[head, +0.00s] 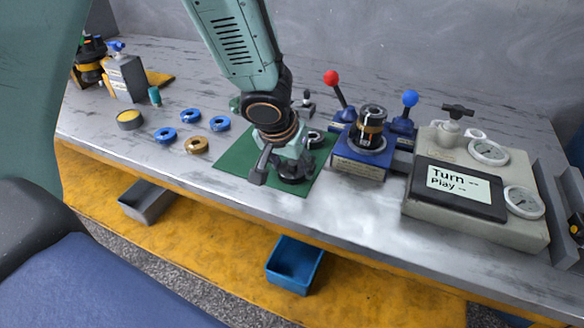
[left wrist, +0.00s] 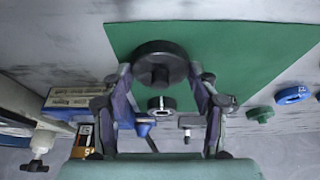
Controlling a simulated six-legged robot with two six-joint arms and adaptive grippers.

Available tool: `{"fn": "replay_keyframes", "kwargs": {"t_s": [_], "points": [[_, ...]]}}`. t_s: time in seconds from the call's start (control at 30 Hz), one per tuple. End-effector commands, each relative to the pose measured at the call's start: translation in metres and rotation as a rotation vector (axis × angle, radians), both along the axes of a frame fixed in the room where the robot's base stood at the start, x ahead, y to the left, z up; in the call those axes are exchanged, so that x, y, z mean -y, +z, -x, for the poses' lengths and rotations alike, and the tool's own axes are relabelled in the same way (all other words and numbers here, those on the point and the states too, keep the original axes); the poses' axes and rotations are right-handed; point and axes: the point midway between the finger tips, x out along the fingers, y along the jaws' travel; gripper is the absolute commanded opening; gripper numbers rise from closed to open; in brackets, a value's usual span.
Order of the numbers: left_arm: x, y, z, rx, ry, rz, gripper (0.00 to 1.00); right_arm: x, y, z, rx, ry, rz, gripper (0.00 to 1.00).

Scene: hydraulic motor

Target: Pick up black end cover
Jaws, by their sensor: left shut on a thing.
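The black end cover (head: 292,173) is a dark round part at the green mat (head: 235,165). In the left wrist view the cover (left wrist: 160,52) shows as a black disc with a central hub, between the two fingertips. My left gripper (head: 281,168) points down over the mat and is shut on the cover. It also shows in the left wrist view (left wrist: 160,74), with a finger at each side of the cover. I cannot tell whether the cover still touches the mat. My right gripper is not in view.
A blue fixture (head: 357,165) holding a motor part stands right of the mat. Further right is a beige test unit (head: 480,215) with gauges. Blue rings (head: 166,135) and a bronze ring (head: 196,145) lie left. A blue bin (head: 294,265) is below the table front.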

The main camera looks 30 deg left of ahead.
Motion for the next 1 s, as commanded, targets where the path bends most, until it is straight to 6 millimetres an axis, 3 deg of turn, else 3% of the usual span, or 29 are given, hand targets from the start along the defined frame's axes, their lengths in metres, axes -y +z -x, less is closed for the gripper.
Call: {"fn": "replay_keyframes", "kwargs": {"t_s": [0.27,0.7,1.0], "points": [[0.000,0.010,0.000,0.001,0.000,0.001,0.15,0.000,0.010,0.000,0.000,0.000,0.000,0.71],[0.000,0.070,0.000,0.001,0.000,0.001,0.15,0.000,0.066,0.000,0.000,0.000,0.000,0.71],[0.000,0.095,0.000,0.001,0.000,0.001,0.15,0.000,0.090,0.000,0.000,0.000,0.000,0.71]]}}
